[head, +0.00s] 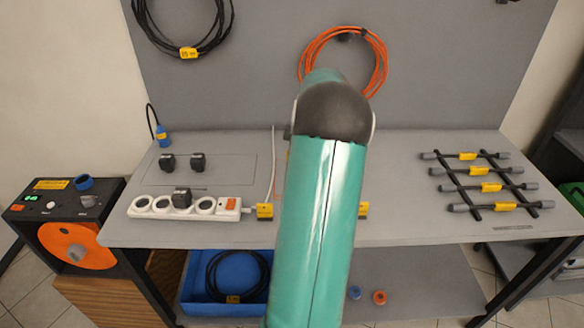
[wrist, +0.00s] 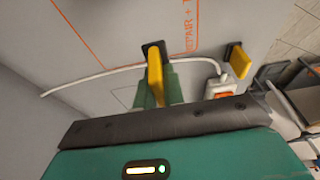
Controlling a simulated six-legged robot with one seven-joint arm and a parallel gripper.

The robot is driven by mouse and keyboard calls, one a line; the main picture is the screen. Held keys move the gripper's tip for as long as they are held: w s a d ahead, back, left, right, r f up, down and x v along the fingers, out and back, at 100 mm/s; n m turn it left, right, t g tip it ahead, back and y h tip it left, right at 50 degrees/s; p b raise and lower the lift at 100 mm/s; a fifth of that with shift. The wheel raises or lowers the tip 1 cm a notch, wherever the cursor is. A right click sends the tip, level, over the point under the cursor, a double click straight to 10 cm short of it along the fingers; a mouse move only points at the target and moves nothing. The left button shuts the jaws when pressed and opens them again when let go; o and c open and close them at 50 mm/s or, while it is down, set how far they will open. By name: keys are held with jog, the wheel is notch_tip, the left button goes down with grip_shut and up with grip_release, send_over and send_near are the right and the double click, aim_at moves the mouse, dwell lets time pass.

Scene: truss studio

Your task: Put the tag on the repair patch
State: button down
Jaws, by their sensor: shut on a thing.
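My gripper (wrist: 158,88) is shut on a yellow tag (wrist: 154,72) with a dark end, seen between the greenish fingers in the wrist view. The repair patch (wrist: 130,25) is a grey area with an orange outline and orange lettering, partly cut off at the top of the wrist view. The held tag appears over or near its lower edge; I cannot tell whether it touches the surface.
A white cable (wrist: 100,74) runs across the surface beside the held tag to a white power strip (head: 185,207). Another yellow tag (head: 265,211) stands by the strip's end, and one (head: 363,209) shows right of my arm.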

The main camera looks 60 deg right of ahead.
jog(key=d+f, duration=0.1)
jog(key=w+d+f, duration=0.1)
jog(key=f, duration=0.1)
jog(key=d+f, duration=0.1)
jog(key=shift+w+d+f, duration=0.15)
jog(key=shift+w+f, duration=0.15)
jog(key=shift+w, duration=0.1)
jog(key=shift+f, duration=1.4)
jog(key=shift+f, duration=0.2)
jog(key=c, duration=1.5)
grip_release()
jog(key=shift+r, duration=0.1)
jog(key=v, duration=1.2)
